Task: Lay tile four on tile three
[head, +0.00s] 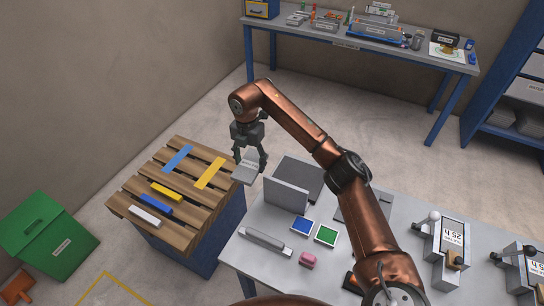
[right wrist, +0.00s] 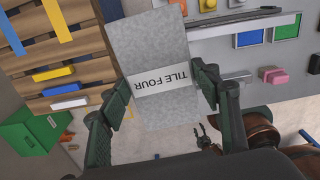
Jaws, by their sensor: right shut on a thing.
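My right gripper (head: 249,158) is shut on tile four (head: 245,172), a flat grey tile. In the head view it hangs above the gap between the wooden pallet and the grey table, near the table's far left corner. In the right wrist view the tile (right wrist: 155,45) lies between the two fingers (right wrist: 163,88), and its white label reads TILE FOUR upside down. I cannot make out a label for tile three; a dark grey square plate (head: 302,176) lies on the table, partly hidden by an upright grey panel (head: 286,196). My left gripper does not show clearly.
The pallet (head: 150,180) on a blue base holds blue and yellow strips and three small bars. The grey table (head: 262,222) carries a blue pad (head: 302,226), a green pad (head: 326,235), a pink block (head: 308,260) and clamp-like fixtures. A green bin (head: 55,240) stands left.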

